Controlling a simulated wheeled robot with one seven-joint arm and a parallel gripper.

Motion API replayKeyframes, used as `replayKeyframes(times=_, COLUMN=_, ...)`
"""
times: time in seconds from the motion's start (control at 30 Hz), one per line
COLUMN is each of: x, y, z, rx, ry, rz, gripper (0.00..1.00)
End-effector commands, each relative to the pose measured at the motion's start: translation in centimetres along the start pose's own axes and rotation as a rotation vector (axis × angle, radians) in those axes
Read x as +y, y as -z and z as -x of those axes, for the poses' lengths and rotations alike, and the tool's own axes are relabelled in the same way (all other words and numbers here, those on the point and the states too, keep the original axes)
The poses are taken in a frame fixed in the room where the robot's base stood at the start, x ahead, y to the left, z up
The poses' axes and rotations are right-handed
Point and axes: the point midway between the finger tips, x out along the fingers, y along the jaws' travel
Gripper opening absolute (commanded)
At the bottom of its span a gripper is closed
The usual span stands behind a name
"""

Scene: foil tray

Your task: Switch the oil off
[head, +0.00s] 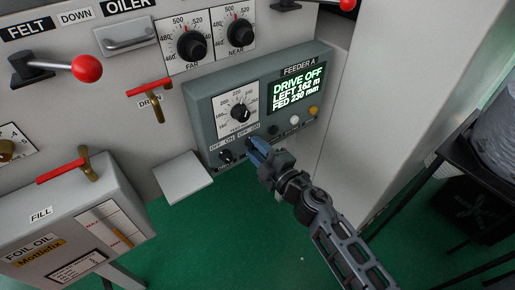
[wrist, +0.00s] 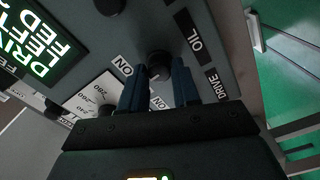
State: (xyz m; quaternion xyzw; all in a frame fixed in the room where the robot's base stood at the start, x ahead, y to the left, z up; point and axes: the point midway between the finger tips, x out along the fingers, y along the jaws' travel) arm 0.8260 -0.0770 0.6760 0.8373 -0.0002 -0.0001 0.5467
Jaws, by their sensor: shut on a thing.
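The grey FEEDER A panel (head: 205,103) is on the machine front in the head view. The oil switch is a dark round knob (wrist: 158,63) beside the OIL label (wrist: 188,31) in the wrist view. My gripper (head: 256,146) reaches the panel's lower edge from the right. In the wrist view my gripper (wrist: 158,75) has one blue finger on each side of this knob and is shut on it. I cannot tell which way the knob points. The fingers hide most of it in the head view.
The drive switch (head: 226,156) is just left of my gripper. The display (head: 297,90) reads DRIVE OFF, LEFT 162 m, FED 230 mm. A feed dial (head: 240,112) and buttons (head: 313,110) are close by. Green floor (head: 250,230) lies open below.

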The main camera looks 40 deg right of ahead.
Motion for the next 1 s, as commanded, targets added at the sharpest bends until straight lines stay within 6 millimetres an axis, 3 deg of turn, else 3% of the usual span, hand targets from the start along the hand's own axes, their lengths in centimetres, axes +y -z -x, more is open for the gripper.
replayKeyframes(times=0.5, x=-0.23, y=0.00, z=0.04, rx=0.001, ry=0.002, rz=0.355, gripper=0.01)
replayKeyframes(times=1.0, x=-0.26, y=-0.02, z=0.05, rx=0.001, ry=0.002, rz=0.431, gripper=0.01)
